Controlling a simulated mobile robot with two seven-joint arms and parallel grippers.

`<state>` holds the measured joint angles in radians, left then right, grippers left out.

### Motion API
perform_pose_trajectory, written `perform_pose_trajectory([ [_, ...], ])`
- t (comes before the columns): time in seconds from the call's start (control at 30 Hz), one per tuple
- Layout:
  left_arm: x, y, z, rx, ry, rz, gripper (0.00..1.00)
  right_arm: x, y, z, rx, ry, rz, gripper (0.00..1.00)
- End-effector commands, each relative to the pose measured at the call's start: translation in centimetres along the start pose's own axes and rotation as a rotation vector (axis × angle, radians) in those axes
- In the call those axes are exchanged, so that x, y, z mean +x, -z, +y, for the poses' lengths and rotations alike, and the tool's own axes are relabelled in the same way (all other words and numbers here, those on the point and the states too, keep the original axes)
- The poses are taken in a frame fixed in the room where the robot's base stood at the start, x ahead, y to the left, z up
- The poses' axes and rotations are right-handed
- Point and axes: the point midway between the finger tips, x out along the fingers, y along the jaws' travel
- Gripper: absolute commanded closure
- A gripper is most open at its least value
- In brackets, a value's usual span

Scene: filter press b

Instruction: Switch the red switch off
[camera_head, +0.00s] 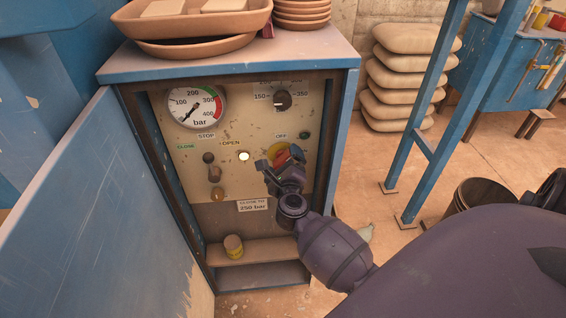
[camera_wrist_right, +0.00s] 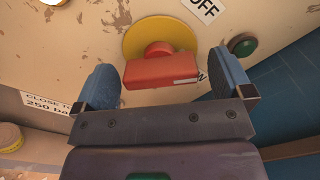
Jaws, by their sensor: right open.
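The red switch (camera_wrist_right: 160,68) is a red bar handle on a round yellow plate (camera_wrist_right: 138,36), with an OFF label (camera_wrist_right: 205,10) beside it in the wrist view. In the head view the red switch (camera_head: 297,152) is partly hidden behind my right gripper (camera_head: 272,161), below the OFF label (camera_head: 281,136). My right gripper (camera_wrist_right: 164,88) is open, its two blue fingertips on either side of the red handle with gaps visible. I cannot tell whether it touches the handle. My left gripper is not in view.
The panel also carries a pressure gauge (camera_head: 197,106), a dial (camera_head: 282,100), a green button (camera_wrist_right: 242,45) and a lever (camera_head: 215,175). A blue door (camera_head: 85,215) stands open at left. A yellow tin (camera_head: 233,246) sits on the lower shelf. Clay dishes rest on top.

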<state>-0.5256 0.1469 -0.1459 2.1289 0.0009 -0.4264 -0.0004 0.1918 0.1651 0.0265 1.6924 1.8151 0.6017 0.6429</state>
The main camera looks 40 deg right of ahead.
Motion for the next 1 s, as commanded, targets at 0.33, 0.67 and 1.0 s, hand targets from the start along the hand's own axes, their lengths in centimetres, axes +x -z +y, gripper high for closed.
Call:
perform_pose_trajectory([
  [0.33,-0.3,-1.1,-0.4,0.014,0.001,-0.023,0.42,0.0,0.0,0.0,0.000,0.000,0.000,0.44],
  [0.67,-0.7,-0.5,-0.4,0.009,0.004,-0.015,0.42,0.0,-0.2,-0.2,-0.031,0.001,-0.001,0.51],
  [1.0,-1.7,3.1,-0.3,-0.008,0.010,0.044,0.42,0.0,-0.6,-0.5,-0.240,0.002,-0.001,0.51],
])
